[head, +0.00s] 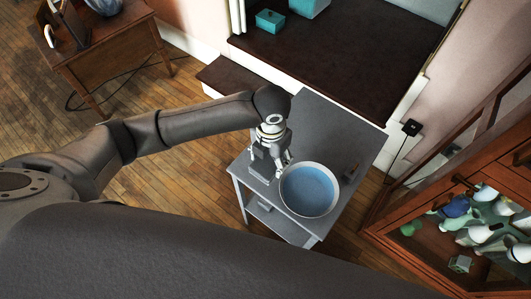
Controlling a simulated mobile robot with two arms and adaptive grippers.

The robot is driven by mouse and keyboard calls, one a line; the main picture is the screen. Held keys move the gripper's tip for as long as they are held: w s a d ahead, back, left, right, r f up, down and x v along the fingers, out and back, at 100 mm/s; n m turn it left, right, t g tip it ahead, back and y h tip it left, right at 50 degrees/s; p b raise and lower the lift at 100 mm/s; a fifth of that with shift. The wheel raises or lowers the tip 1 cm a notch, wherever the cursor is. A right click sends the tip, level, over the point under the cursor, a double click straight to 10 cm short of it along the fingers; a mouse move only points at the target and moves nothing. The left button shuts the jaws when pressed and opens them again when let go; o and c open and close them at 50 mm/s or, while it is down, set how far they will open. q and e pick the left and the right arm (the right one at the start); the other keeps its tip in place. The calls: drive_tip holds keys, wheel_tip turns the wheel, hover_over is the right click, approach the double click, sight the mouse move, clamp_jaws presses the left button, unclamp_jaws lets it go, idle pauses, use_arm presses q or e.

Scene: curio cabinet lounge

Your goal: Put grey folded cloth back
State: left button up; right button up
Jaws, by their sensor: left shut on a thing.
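My left gripper (273,160) is over the left part of a small grey side table (318,122), just left of a wide white-rimmed bowl. It is shut on a small grey block-like thing, the grey folded cloth (261,166), which is partly hidden by the fingers. I cannot tell whether the cloth touches the table top. My right gripper is not in view.
The bowl (309,188) with a blue inside takes up the table's front. A small dark object (351,172) lies to its right. A glass-fronted wooden cabinet (470,215) with several ornaments stands at right. The table's back part is clear.

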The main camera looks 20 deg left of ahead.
use_arm(q)
drive_tip(key=w+a+f, duration=0.1)
drive_tip(key=f, duration=0.1)
drive_tip(key=w+f, duration=0.2)
drive_tip(key=w+a+f, duration=0.1)
drive_tip(key=w+f, duration=0.1)
drive_tip(key=shift+a, duration=0.35)
drive_tip(key=shift+w+a+f, duration=0.1)
drive_tip(key=shift+w+f, duration=0.1)
drive_tip(key=shift+f, duration=1.55)
drive_tip(key=shift+f, duration=0.2)
drive_tip(key=o, duration=1.3)
drive_tip(key=shift+o, duration=0.2)
wheel_tip(320, 180, up, 12)
drive_tip(key=shift+r, duration=0.2)
